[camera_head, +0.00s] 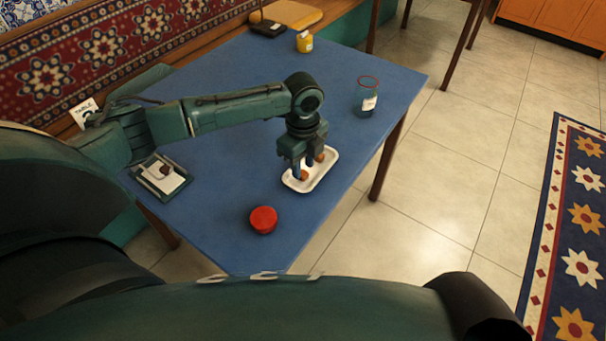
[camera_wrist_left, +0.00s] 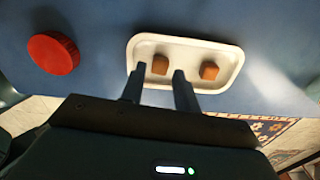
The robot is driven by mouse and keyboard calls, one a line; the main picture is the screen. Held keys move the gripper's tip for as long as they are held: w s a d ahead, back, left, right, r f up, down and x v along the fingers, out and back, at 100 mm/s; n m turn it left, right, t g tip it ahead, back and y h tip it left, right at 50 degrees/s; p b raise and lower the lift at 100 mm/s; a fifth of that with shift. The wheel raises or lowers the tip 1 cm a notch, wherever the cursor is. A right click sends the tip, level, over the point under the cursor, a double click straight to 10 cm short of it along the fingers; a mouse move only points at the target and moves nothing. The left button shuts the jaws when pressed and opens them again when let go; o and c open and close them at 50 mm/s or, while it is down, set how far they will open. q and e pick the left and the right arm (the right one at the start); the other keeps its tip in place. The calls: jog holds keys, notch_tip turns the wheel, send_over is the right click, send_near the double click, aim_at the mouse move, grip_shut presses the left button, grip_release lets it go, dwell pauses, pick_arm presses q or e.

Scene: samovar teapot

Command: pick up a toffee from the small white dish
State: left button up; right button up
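The small white dish (camera_head: 325,171) lies near the right edge of the blue table. Two brown toffees sit in it: one toffee (camera_wrist_left: 160,65) is between the fingertips of my left gripper in the left wrist view, and the other toffee (camera_wrist_left: 209,70) lies to the right, clear of the fingers. My left gripper (camera_head: 300,174) points down over the dish with its fingers apart. It also shows in the left wrist view (camera_wrist_left: 158,78). I cannot tell whether the fingers touch the toffee. My right gripper is not in view.
A red round lid or tin (camera_head: 263,220) stands near the dish. A glass jar (camera_head: 367,97) with a red rim and a yellow container (camera_head: 304,42) stand farther back on the blue table (camera_head: 225,195). A small tray (camera_head: 161,178) with a dark item lies at left.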

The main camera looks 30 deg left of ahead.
pick_arm(q)
notch_tip(320, 180, down, 2)
jog(key=shift+f, duration=0.1)
grip_shut()
dwell(0.4)
